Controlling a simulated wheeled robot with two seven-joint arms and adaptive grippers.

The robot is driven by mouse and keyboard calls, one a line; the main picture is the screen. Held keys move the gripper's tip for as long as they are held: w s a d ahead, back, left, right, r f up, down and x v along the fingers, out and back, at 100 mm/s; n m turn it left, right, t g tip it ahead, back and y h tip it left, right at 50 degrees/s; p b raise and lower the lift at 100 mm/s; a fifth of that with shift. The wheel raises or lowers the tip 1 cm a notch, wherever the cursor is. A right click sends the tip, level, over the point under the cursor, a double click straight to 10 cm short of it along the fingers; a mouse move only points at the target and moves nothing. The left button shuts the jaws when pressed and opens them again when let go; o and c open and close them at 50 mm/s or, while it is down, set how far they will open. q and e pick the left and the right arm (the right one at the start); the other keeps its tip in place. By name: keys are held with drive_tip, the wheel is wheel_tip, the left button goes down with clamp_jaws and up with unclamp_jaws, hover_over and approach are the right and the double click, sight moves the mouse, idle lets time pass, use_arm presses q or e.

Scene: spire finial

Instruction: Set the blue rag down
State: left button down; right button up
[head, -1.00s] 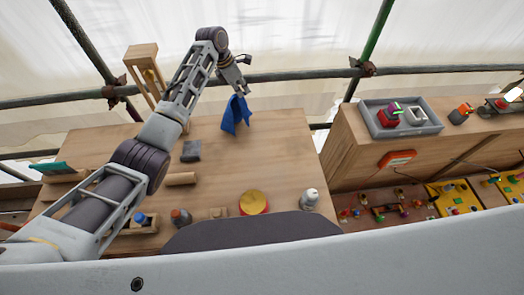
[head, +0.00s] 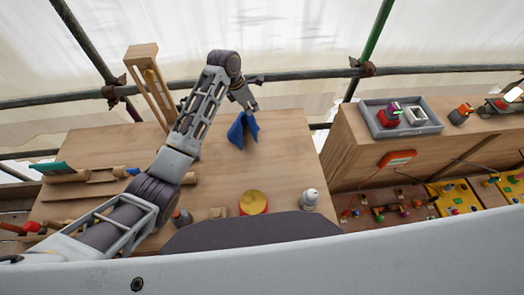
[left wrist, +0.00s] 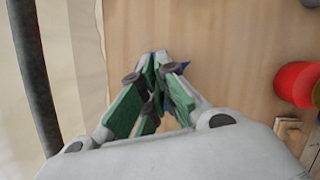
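The blue rag (head: 243,130) hangs folded below my left gripper (head: 252,106) over the far right part of the wooden table (head: 285,165). In the left wrist view, the green-padded fingers of my left gripper (left wrist: 158,64) come together at their tips. Only a small blue bit of the rag (left wrist: 185,65) shows beside them; the fingers hide the rest. The left gripper appears shut on the rag's upper part. I cannot tell whether the rag's lower edge touches the table. My right gripper is not in view.
A wooden frame (head: 150,85) stands at the back left. A grey tray (head: 402,118) sits on the right bench. Bare tabletop surrounds the rag.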

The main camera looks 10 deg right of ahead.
use_arm(q)
drive_tip(key=shift+s+d+f+m+t+y, duration=0.1)
drive_tip(key=shift+s+d+f+t+y, duration=0.3)
drive_tip(key=shift+s+d+f, duration=1.75)
drive_tip(key=shift+s+d+f+m+t+y, duration=0.1)
drive_tip(key=shift+s+d+f+t, duration=0.5)
drive_tip(key=shift+s+f, duration=3.3)
drive_tip(key=shift+s+d+f+m+t+y, duration=0.15)
drive_tip(key=shift+s+d+f+t, duration=0.8)
drive_tip(key=shift+s+f, duration=2.05)
drive_tip(key=shift+s+d+r+g, duration=0.2)
drive_tip(key=shift+s+r+g, duration=0.05)
drive_tip(key=shift+s+r, duration=0.2)
drive_tip(key=c, duration=1.2)
unclamp_jaws()
drive_tip(key=shift+c, duration=0.2)
drive_tip(key=shift+r, duration=0.1)
